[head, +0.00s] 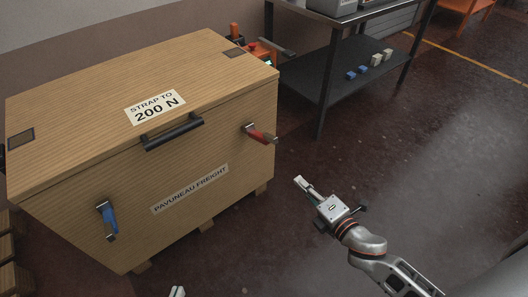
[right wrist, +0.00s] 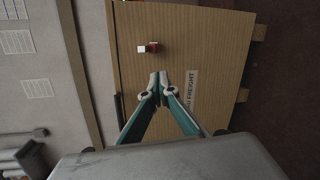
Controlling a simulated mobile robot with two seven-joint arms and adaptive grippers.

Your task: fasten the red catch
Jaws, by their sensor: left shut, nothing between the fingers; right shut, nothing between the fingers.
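The red catch (head: 262,136) sits on the right part of a wooden crate's front (head: 190,200), below the lid edge. Its red lever sticks out from the front toward the right, beside a silver metal piece. It also shows in the right wrist view (right wrist: 153,46), beyond my fingertips. My right gripper (head: 299,183) is shut and empty, in front of and to the right of the crate, apart from the catch. Its closed fingers (right wrist: 159,78) show in the right wrist view. Only the tips of my left gripper (head: 177,292) show at the bottom edge; it is shut and empty.
A blue catch (head: 107,220) with its lever hanging down is on the crate's left front. A black handle (head: 172,132) is at the lid's front edge. A dark shelf table (head: 355,65) stands behind right. Floor right of the crate is clear.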

